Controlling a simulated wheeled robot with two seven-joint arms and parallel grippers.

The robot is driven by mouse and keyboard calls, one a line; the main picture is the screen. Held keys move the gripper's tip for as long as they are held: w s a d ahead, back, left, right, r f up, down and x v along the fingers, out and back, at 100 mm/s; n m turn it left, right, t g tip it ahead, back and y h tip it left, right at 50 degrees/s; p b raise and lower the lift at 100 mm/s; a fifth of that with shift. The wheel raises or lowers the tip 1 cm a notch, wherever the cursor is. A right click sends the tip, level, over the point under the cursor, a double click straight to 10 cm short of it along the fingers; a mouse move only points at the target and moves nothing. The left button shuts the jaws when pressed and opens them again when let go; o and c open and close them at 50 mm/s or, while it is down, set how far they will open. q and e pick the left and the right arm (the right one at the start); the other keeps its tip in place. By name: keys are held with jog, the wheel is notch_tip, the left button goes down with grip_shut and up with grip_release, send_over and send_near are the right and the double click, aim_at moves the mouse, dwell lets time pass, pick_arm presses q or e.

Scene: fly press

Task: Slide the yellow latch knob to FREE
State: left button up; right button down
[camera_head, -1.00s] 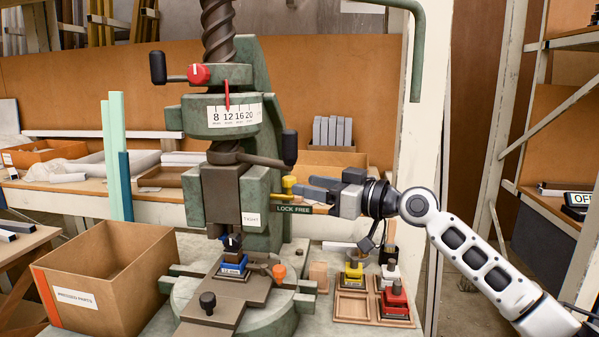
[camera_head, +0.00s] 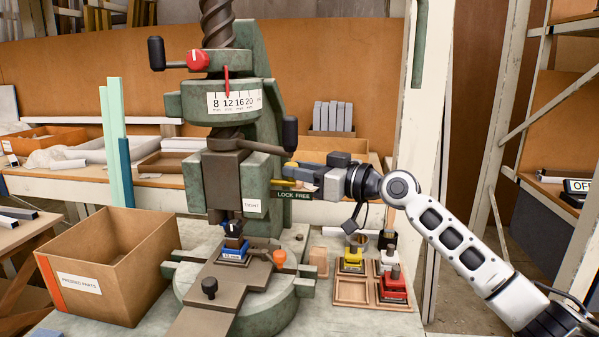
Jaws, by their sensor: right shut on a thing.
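The yellow latch knob (camera_head: 290,165) is on the right side of the green press, just above the LOCK FREE plate (camera_head: 293,195). My right gripper (camera_head: 293,172) reaches in from the right, its fingers pointing left, and is shut on the knob. The fingers hide most of the knob, so I cannot tell exactly where it stands between LOCK and FREE. My left gripper is not in view.
The press ram (camera_head: 223,180) stands over a blue die block (camera_head: 234,253). A wooden tray (camera_head: 351,290) with yellow and red blocks sits below my right arm. A PRESSED PARTS box (camera_head: 115,295) stands at the left. A dark lever (camera_head: 289,134) hangs just above my gripper.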

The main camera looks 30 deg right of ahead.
jog(key=shift+s+d+b, duration=0.5)
jog(key=shift+d+b, duration=0.25)
jog(key=shift+b, duration=0.05)
jog(key=c, duration=1.2)
grip_release()
jog(key=shift+s+d, duration=0.1)
jog(key=shift+d, duration=0.05)
pick_arm(q)
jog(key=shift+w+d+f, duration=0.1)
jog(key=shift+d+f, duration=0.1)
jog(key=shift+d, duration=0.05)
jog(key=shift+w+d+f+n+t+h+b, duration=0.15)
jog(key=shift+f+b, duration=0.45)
jog(key=shift+b, duration=1)
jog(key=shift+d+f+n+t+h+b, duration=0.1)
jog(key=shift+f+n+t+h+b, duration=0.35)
jog(key=shift+b, duration=1.1)
pick_arm(e)
jog(key=shift+v, duration=8)
